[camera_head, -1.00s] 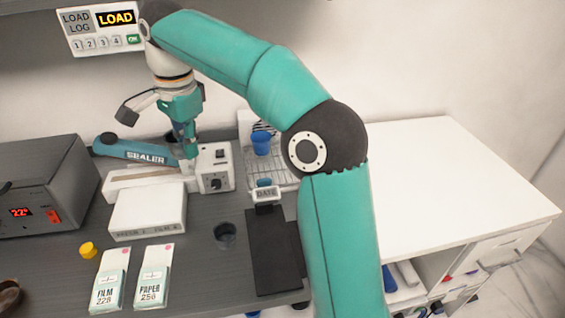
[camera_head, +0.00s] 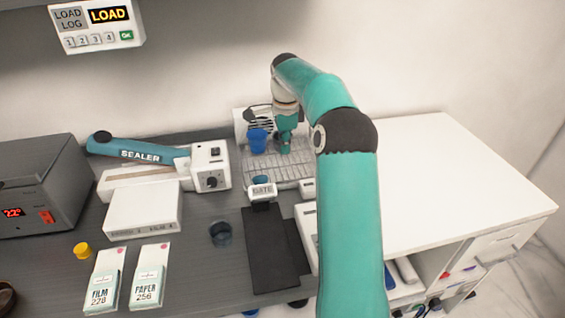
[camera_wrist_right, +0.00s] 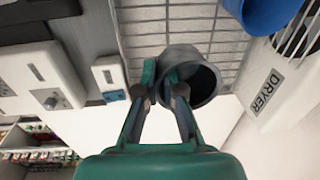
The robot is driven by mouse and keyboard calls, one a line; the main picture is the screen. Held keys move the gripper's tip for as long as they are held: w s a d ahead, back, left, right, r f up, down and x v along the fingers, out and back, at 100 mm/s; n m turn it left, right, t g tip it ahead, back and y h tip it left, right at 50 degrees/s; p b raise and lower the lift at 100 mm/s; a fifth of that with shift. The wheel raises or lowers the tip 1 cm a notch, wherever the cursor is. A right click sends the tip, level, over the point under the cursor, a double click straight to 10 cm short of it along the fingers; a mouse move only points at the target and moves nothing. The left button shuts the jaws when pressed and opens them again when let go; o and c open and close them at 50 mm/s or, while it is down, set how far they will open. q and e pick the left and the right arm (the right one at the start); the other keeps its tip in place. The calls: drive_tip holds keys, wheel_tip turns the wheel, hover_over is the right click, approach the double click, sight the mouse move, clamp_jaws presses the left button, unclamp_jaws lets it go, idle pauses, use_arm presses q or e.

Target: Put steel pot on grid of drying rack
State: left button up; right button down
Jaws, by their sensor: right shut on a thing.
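The steel pot (camera_wrist_right: 204,85) is a grey, round, open vessel in the right wrist view. My right gripper (camera_wrist_right: 162,82) is shut on its wall. In the head view my right gripper (camera_head: 285,148) is over the drying rack's grid (camera_head: 265,172), right of a blue cup, and I cannot make out the pot there. The white grid also shows behind the pot in the wrist view (camera_wrist_right: 165,28). I cannot tell whether the pot touches the grid. My left gripper is not in view.
The blue cup (camera_head: 258,140) stands on the rack's left part, close to the pot in the wrist view (camera_wrist_right: 257,12). A white dryer (camera_wrist_right: 268,88) stands beside the rack. The sealer (camera_head: 140,155) is left.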

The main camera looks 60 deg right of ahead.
sight(284, 169)
drive_tip(key=shift+f, duration=2.95)
drive_tip(key=shift+f, duration=0.1)
drive_tip(key=c, duration=1.3)
unclamp_jaws()
drive_tip(key=r, duration=0.8)
drive_tip(key=a+r, duration=0.1)
drive_tip(key=r, duration=0.3)
drive_tip(key=shift+s+r+p, duration=0.1)
drive_tip(key=shift+s+p, duration=0.25)
drive_tip(key=shift+p, duration=0.05)
